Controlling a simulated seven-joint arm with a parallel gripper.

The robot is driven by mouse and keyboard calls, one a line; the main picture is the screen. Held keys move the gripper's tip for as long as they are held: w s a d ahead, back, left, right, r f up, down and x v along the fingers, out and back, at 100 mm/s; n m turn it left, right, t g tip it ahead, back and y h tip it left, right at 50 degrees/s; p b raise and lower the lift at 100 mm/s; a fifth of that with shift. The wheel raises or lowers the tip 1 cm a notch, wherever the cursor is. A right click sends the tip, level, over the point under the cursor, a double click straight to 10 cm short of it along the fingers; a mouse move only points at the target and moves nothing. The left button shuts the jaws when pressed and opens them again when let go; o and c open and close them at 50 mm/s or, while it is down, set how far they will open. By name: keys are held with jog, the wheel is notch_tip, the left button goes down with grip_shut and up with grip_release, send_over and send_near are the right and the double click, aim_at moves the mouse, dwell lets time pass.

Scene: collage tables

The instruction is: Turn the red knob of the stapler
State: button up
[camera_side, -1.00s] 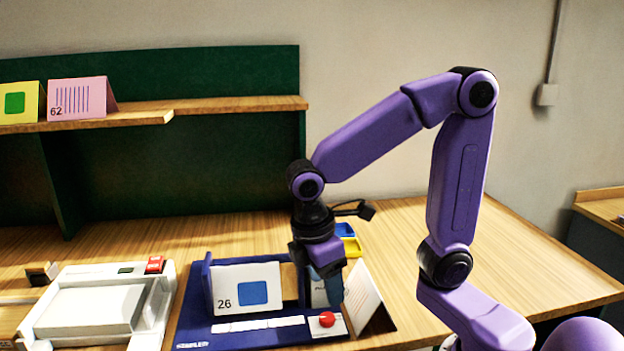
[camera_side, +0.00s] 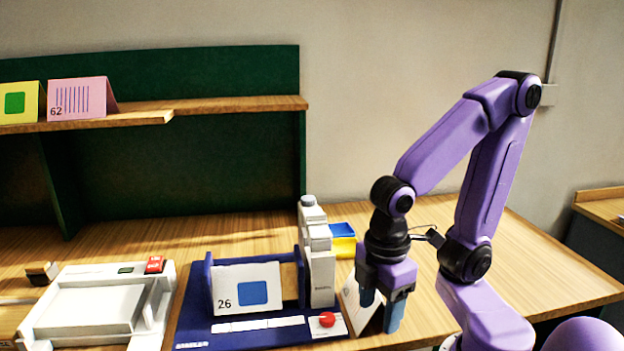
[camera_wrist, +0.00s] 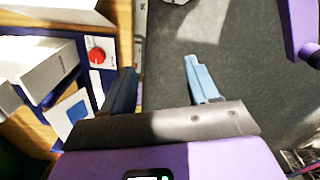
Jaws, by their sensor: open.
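The stapler is a grey-white upright unit (camera_side: 318,262) on a blue base (camera_side: 200,328) near the table's front edge. Its red knob (camera_side: 327,320) sits at the base's front right corner, and it also shows in the wrist view (camera_wrist: 97,55) at upper left. My gripper (camera_side: 381,312) is open and empty, pointing down, to the right of the knob and clear of it. In the wrist view its two blue fingers (camera_wrist: 160,88) are spread wide, with grey floor showing between them. The knob lies outside the fingers, to their left.
A folded card (camera_side: 362,305) stands between the knob and my gripper, partly hidden by it. A card marked 26 (camera_side: 247,289) stands on the blue base. A white machine with a red switch (camera_side: 155,264) is at left. Blue and yellow trays (camera_side: 343,247) lie behind. The right tabletop is clear.

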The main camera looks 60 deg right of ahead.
jog(key=w+d+r+m+y, duration=0.1)
jog(key=w+d+r, duration=0.15)
jog(key=w, duration=0.65)
jog(key=w+d+r+m+y, duration=0.1)
jog(key=w+r, duration=0.2)
jog(key=w, duration=0.6)
jog(key=shift+m+t+y, duration=0.3)
jog(key=shift+m+t, duration=0.4)
jog(key=shift+t, duration=0.2)
jog(key=w+d+r, duration=0.1)
jog(key=w+d, duration=0.2)
jog(key=d, duration=0.2)
jog(key=w+d+r, duration=0.1)
jog(key=w+d, duration=0.3)
jog(key=d, duration=0.2)
jog(key=w+d+r, duration=0.1)
jog(key=w+d, duration=0.2)
jog(key=d, duration=0.3)
jog(key=shift+w, duration=0.35)
jog(key=shift+w+d+r, duration=0.1)
jog(key=shift+d+r, duration=0.05)
jog(key=shift+d, duration=0.45)
